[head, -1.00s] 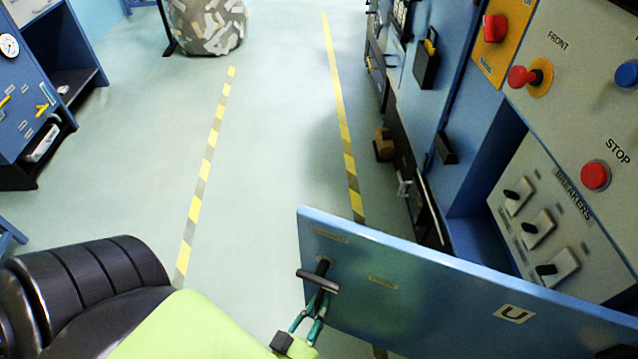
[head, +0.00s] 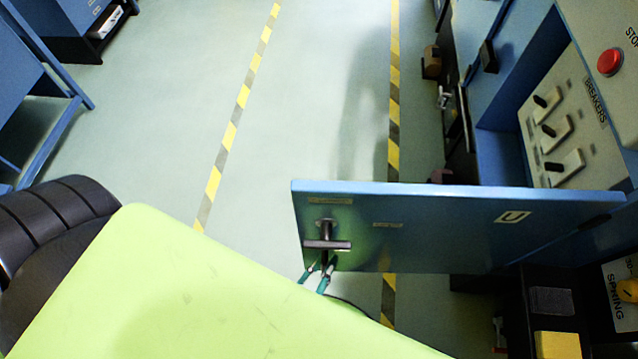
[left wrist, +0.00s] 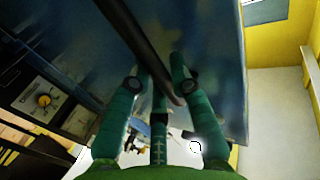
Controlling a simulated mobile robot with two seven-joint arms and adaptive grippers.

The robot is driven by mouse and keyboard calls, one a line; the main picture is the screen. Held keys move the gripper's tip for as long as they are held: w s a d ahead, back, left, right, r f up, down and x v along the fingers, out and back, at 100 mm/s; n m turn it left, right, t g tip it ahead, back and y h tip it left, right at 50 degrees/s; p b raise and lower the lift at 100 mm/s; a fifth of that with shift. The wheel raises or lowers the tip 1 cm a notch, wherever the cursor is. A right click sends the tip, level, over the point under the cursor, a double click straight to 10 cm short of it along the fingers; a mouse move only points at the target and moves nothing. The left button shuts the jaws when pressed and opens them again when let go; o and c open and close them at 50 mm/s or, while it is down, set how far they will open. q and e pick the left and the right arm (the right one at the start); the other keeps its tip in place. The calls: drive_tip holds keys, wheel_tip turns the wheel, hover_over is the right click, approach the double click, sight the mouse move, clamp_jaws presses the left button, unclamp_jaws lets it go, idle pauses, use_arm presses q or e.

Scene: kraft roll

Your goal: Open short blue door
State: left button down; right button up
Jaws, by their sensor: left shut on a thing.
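The short blue door (head: 430,235) stands swung out from the cabinet on the right in the head view, with a "U" label near its hinge side. A dark T-shaped handle (head: 327,244) sits near its free edge. My left gripper (head: 319,274) is at the lower part of this handle, its green fingers partly hidden by my light green arm. In the left wrist view the green fingers (left wrist: 158,85) are shut around the dark handle bar (left wrist: 135,35), in front of the blue door face (left wrist: 215,50). My right gripper is not in view.
The recess behind the door shows a grey panel with breaker switches (head: 555,130) and a red stop button (head: 610,62). A yellow block (head: 556,345) lies below the door at lower right. Open floor (head: 310,100) with striped tape lies left of the cabinet.

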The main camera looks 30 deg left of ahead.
use_arm(q)
drive_tip(key=shift+s+d, duration=0.15)
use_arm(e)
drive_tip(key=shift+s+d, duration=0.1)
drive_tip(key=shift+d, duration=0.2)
use_arm(q)
drive_tip(key=c, duration=1.1)
unclamp_jaws()
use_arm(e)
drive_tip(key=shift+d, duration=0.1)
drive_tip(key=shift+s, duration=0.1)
use_arm(q)
drive_tip(key=s, duration=0.7)
drive_tip(key=shift+s+a, duration=0.2)
drive_tip(key=shift+a, duration=0.1)
